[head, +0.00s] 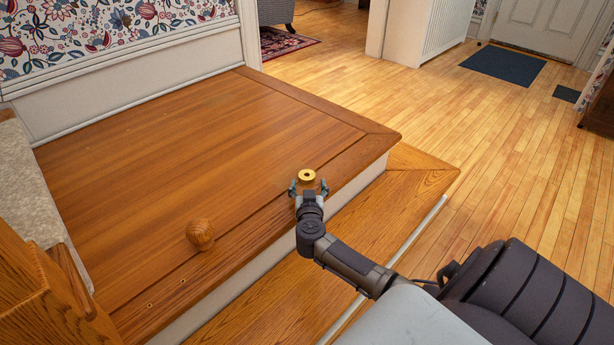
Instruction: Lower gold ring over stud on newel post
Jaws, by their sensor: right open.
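A gold ring (307,175) with a dark hole in its middle shows near the front edge of the wooden landing. My right gripper (308,188) is open, with one finger on each side just in front of and below the ring. I cannot tell whether the fingers touch it, or what is directly under the ring. A wooden post (38,285) stands at the lower left, partly cut off by the picture edge. I cannot make out a stud on it. My left gripper is not in view.
A round wooden knob (200,234) is on the landing, left of my right gripper. The landing (190,130) is otherwise mostly clear. A lower wooden step (400,195) runs along its front, with plank floor (500,140) beyond. A papered wall (110,25) bounds the back left.

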